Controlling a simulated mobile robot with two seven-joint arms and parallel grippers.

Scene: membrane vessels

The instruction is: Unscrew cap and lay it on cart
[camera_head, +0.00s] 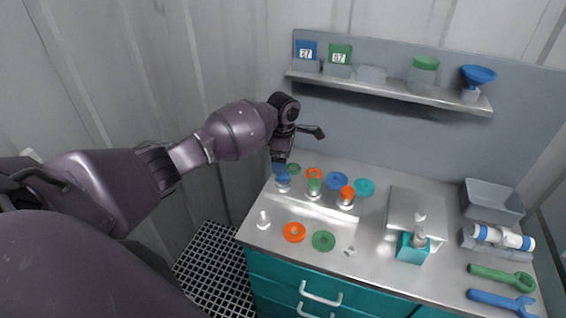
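My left gripper (281,162) points down from the left over the back left of the steel cart top (380,262). It is directly above or at the blue cap (281,174) of the leftmost vessel (284,186). Whether its fingers are closed around the cap cannot be told. Beside it stand a vessel with a green cap (314,185) and one with an orange cap (347,193), all upright in a row. My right gripper is not in view.
Orange (294,232) and green (323,241) discs lie at the front. Blue (337,181) and teal (364,187) discs lie behind the vessels. A teal block (411,250), grey bin (492,201) and green wrench (500,277) are right. A shelf (390,88) hangs above.

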